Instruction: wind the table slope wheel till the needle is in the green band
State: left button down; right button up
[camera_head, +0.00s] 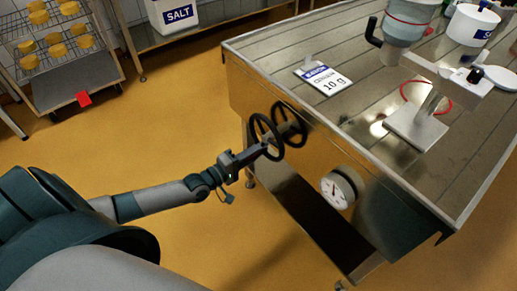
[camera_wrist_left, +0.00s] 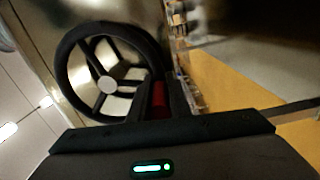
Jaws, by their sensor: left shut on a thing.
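The black spoked slope wheel (camera_head: 265,137) is on the steel side of the table (camera_head: 262,92). A second, similar ring behind it looks like its reflection in the panel. My left gripper (camera_head: 266,149) is shut at the wheel's lower rim. In the left wrist view the wheel (camera_wrist_left: 107,84) fills the upper left, and a red piece (camera_wrist_left: 159,97) shows by the jaws (camera_wrist_left: 160,100); the exact grip is partly hidden. The round white gauge (camera_head: 337,191) is lower right on the same side. Its needle and green band are too small to read. My right gripper is out of view.
On the table top are a sign (camera_head: 323,78), a stand with a clear vessel (camera_head: 405,22) and a white tub (camera_head: 472,24). Open floor lies left of the table.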

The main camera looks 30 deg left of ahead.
pick_arm(q)
jog(key=c, duration=1.6)
grip_release()
jog(key=shift+c, duration=0.2)
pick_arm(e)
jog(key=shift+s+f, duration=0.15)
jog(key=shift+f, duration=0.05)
pick_arm(q)
jog(key=v, duration=1.7)
jog(key=shift+s, duration=0.2)
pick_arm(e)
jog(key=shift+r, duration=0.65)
pick_arm(q)
jog(key=shift+a+f, duration=0.1)
jog(key=shift+f, duration=0.05)
